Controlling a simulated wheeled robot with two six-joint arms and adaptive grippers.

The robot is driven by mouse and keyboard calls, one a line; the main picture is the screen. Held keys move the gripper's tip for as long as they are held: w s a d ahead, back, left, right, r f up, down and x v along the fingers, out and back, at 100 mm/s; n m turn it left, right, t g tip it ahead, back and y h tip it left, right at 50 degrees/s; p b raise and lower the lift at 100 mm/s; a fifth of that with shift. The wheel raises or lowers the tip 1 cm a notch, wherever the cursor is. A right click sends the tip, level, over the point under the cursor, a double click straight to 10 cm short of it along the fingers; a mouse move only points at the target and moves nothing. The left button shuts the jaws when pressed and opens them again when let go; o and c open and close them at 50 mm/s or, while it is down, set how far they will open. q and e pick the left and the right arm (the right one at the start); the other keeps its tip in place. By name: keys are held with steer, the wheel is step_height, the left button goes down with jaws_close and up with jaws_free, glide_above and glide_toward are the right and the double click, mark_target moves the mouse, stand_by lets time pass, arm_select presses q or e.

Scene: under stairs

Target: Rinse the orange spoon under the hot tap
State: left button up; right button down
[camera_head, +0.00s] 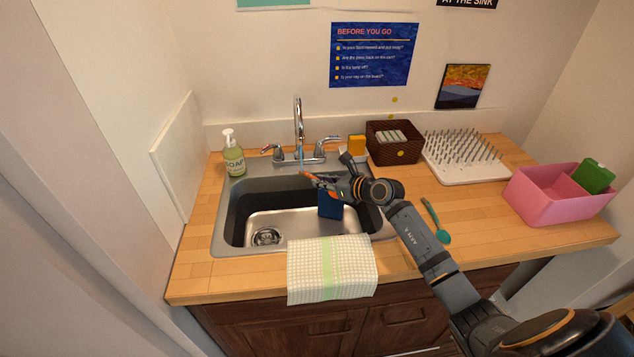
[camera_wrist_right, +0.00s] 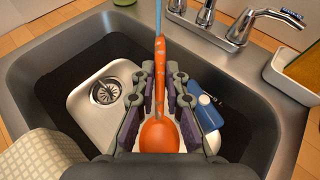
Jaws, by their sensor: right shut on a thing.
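The orange spoon (camera_wrist_right: 160,133) is between the fingers of my right gripper (camera_wrist_right: 160,92), its bowl toward the palm and its handle pointing to the tap. In the head view the right gripper (camera_head: 330,181) is over the sink with the spoon's orange tip (camera_head: 308,175) showing. A thin blue water stream (camera_wrist_right: 158,16) falls from the spout (camera_head: 298,125) and meets the far handle end in the wrist picture; exact contact is unclear. The left tap handle (camera_head: 268,149) has a reddish mark; the right one (camera_head: 327,149) shows blue in the wrist view. My left gripper is out of view.
The sink (camera_head: 232,210) holds a blue-and-white item (camera_wrist_right: 208,110) below the gripper. A soap bottle (camera_head: 233,155), a sponge holder (camera_head: 357,148), a brown basket (camera_head: 391,150) and a drying rack (camera_head: 462,174) stand around it. A towel (camera_head: 331,270) hangs over the front; a teal spoon (camera_head: 442,236) lies right.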

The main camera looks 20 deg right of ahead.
steer(key=shift+s+d, duration=0.2)
steer(key=shift+s, duration=0.05)
steer(key=shift+w+a, duration=0.1)
steer(key=shift+w+a, duration=0.35)
steer(key=shift+a, duration=0.05)
steer(key=shift+s+d, duration=0.1)
steer(key=shift+d, duration=0.05)
steer(key=shift+s+d, duration=0.35)
stand_by(0.3)
steer(key=shift+w+a, duration=0.15)
steer(key=shift+w+a, duration=0.3)
steer(key=shift+a, duration=0.05)
stand_by(0.4)
